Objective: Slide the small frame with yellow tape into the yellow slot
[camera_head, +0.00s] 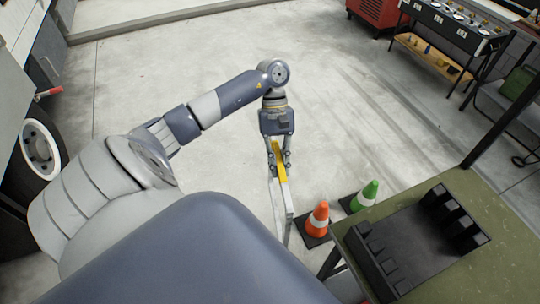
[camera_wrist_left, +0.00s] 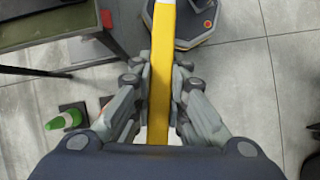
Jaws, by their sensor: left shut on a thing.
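My left gripper (camera_head: 279,157) is shut on the yellow-taped part of the small frame (camera_head: 289,208). The frame is a thin pale bar with yellow tape at its gripped end. It hangs from the gripper over the open floor, and its lower end passes out of sight behind my own body. In the left wrist view the yellow tape (camera_wrist_left: 160,75) runs between the two fingers of the gripper (camera_wrist_left: 161,95). No yellow slot can be made out. A black holder (camera_head: 415,243) with notched ends lies on the green table to the right. My right gripper is not in view.
The green-topped table (camera_head: 485,190) stands at the lower right. An orange cone (camera_head: 319,217) and a green cone (camera_head: 367,194) stand on the floor between it and the frame. A truck wheel (camera_head: 40,150) is at the left. The middle floor is clear.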

